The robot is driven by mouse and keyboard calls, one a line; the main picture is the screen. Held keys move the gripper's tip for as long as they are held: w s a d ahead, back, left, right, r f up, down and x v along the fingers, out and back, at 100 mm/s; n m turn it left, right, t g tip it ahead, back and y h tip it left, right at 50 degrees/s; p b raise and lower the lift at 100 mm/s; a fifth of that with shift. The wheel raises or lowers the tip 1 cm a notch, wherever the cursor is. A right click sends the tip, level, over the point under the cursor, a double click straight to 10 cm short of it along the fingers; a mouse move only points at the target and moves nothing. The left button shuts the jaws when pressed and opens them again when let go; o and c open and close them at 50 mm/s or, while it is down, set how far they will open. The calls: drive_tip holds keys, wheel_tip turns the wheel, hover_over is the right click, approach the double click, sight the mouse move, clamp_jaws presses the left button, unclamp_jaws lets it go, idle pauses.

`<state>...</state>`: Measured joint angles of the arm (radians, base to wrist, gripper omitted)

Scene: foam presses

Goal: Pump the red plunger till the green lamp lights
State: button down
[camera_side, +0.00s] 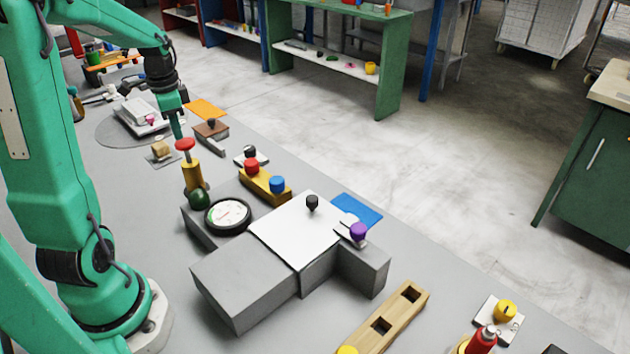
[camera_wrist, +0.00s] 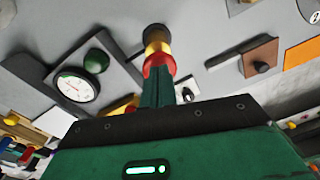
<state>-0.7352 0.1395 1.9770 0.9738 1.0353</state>
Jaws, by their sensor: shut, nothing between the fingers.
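The red plunger (camera_side: 185,144) has a round red cap on a stem rising from a brass cylinder (camera_side: 192,175). In the wrist view the red cap (camera_wrist: 158,62) shows just past my fingertips. My gripper (camera_side: 178,133) is shut and empty, pointing down at the cap; I cannot tell whether it touches. The stem shows between cap and cylinder in the side view. The green lamp (camera_side: 198,198) is a dark green dome beside the cylinder and looks unlit; it also shows in the wrist view (camera_wrist: 96,60). A white-faced dial gauge (camera_side: 228,214) sits next to it.
A yellow block with red and blue knobs (camera_side: 265,184) stands right of the plunger. A grey press with a white plate (camera_side: 295,232) lies in front. A brown block with a black knob (camera_side: 211,128) is behind. Bare grey table (camera_side: 130,185) lies left of the plunger.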

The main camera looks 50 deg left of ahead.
sight(180, 143)
drive_tip(key=shift+f, duration=0.3)
drive_tip(key=shift+f, duration=2.15)
drive_tip(key=shift+s+r, duration=0.1)
drive_tip(key=s, duration=0.1)
drive_tip(key=s+r, duration=0.1)
drive_tip(key=shift+s+a, duration=0.35)
drive_tip(key=shift+a, duration=0.05)
